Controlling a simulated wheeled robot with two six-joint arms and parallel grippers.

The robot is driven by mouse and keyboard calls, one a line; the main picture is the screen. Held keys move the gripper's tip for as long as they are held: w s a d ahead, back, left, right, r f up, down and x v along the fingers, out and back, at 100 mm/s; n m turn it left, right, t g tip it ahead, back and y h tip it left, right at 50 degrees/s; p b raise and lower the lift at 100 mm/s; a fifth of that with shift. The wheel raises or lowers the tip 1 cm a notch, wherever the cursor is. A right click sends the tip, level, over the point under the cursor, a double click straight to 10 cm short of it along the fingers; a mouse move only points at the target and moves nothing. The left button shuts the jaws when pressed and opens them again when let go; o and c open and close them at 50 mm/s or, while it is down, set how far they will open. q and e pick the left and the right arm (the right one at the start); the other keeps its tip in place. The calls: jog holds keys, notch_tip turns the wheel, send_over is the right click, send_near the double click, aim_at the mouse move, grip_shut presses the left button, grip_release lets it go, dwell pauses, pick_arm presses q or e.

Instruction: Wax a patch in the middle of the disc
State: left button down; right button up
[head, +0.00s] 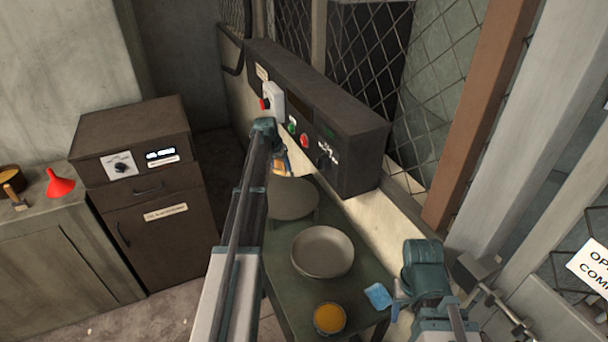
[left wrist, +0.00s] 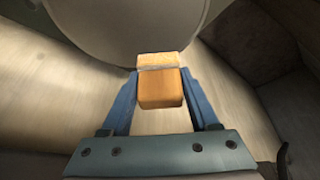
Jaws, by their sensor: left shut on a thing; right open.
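My left gripper (head: 282,164) is shut on an orange wax block (left wrist: 160,88), with its blue fingers on either side in the left wrist view. A pale grey disc (head: 292,199) lies flat at the far end of the green table. The block is near the disc's far side in the head view; I cannot tell whether they touch. In the left wrist view a grey round surface (left wrist: 125,30), seemingly the disc, fills the top, and the block's far end overlaps its rim. My right gripper (head: 397,299) is open and empty at the table's right edge.
A grey bowl (head: 322,251) stands on the table (head: 352,310) nearer me, with a small bowl of orange stuff (head: 329,318) in front. A blue cloth or sponge (head: 378,296) lies beside the right gripper. A dark control box (head: 345,150) with buttons stands behind.

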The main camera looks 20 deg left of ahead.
pick_arm(q)
jog(key=shift+w+a, duration=0.25)
jog(key=shift+a, duration=0.3)
jog(key=shift+w+a, duration=0.25)
jog(key=shift+a, duration=0.25)
jog(key=b, duration=0.6)
send_over(280, 183)
jog(key=s, duration=0.1)
notch_tip(280, 183, down, 6)
jog(key=shift+s+r, duration=0.1)
jog(key=shift+f+b, duration=1)
jog(key=shift+f, duration=0.05)
jog(key=shift+s+d+r, duration=0.15)
jog(key=shift+s+d, duration=1.15)
jog(key=shift+d, duration=0.15)
